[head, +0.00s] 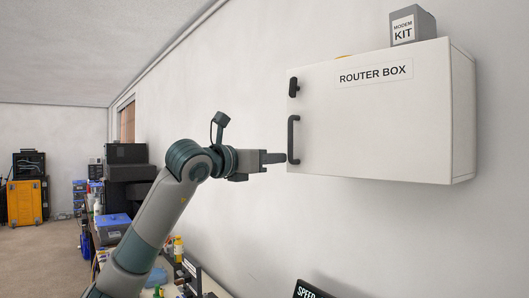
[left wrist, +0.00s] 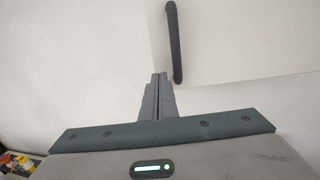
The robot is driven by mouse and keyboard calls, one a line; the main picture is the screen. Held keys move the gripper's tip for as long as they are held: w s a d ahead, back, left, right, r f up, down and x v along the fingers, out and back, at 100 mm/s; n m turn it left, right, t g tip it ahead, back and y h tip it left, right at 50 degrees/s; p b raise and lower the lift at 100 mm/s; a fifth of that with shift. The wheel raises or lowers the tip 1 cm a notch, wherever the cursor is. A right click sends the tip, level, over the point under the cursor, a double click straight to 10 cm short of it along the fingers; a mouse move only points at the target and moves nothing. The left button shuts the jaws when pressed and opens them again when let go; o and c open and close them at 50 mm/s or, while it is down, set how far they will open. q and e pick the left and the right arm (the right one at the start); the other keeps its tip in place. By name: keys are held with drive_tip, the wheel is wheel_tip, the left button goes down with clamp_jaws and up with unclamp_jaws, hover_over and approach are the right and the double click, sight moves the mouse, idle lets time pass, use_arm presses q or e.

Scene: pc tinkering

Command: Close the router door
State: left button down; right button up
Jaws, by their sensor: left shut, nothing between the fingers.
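The router box (head: 400,120) is a white wall cabinet labelled "ROUTER BOX". Its front door looks flush with the box, with no clear gap in the head view. A black handle (head: 293,139) stands near the door's left edge, with a small black latch (head: 294,87) above it. My left gripper (head: 284,157) is shut and empty, its fingertips at the lower end of the handle. In the left wrist view the shut fingers (left wrist: 159,78) point at the door's edge, just left of the dark handle (left wrist: 174,42). I cannot tell whether they touch. My right gripper is not in view.
A grey "MODEM KIT" box (head: 412,27) sits on top of the router box. Below, a cluttered bench holds a blue box (head: 113,222), bottles and a dark "SPEED" item (head: 312,290). The wall left of the cabinet is bare.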

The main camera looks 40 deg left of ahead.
use_arm(q)
drive_tip(key=shift+w+d+p, duration=0.15)
drive_tip(key=shift+w+p, duration=0.25)
drive_tip(key=shift+w, duration=0.7)
